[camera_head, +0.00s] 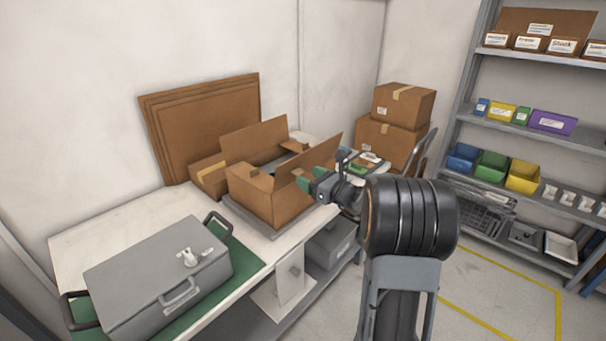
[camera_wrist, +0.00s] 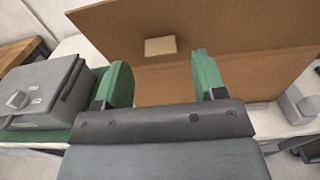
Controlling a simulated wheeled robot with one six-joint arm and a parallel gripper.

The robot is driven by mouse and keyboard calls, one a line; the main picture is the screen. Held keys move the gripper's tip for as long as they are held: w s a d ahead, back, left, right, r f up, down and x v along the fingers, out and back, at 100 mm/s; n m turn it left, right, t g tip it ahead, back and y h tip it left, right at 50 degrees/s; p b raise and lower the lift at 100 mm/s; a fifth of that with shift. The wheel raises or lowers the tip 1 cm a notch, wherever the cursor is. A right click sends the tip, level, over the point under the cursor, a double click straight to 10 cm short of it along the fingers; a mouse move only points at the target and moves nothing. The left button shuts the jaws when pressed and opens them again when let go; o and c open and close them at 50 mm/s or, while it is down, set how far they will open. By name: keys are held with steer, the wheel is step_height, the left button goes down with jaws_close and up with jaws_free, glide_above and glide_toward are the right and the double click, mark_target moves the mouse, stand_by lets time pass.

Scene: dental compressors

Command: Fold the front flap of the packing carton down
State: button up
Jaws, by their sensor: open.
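The brown packing carton (camera_head: 250,197) stands open at the top on a grey plate on the workbench. Its front flap (camera_head: 315,156), on the side nearest me, stands up and leans outward. The opposite flap (camera_head: 252,138) also stands up. My gripper (camera_head: 312,180) is open, with green fingers just outside the front flap. In the wrist view the open fingers (camera_wrist: 163,78) point at a broad brown cardboard panel (camera_wrist: 230,25) with a small lighter patch. Nothing is between the fingers. I cannot tell whether they touch the cardboard. The carton's inside is mostly hidden.
A grey case (camera_head: 155,275) lies on a green mat at the bench's near left; it also shows in the wrist view (camera_wrist: 45,88). Flat cardboard sheets (camera_head: 205,120) lean on the wall. Stacked boxes (camera_head: 400,105) stand behind the bench's far end. A shelf rack (camera_head: 465,100) is at right.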

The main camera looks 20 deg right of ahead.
mark_target(298, 171)
steer(key=shift+x, duration=1.6)
jaws_close()
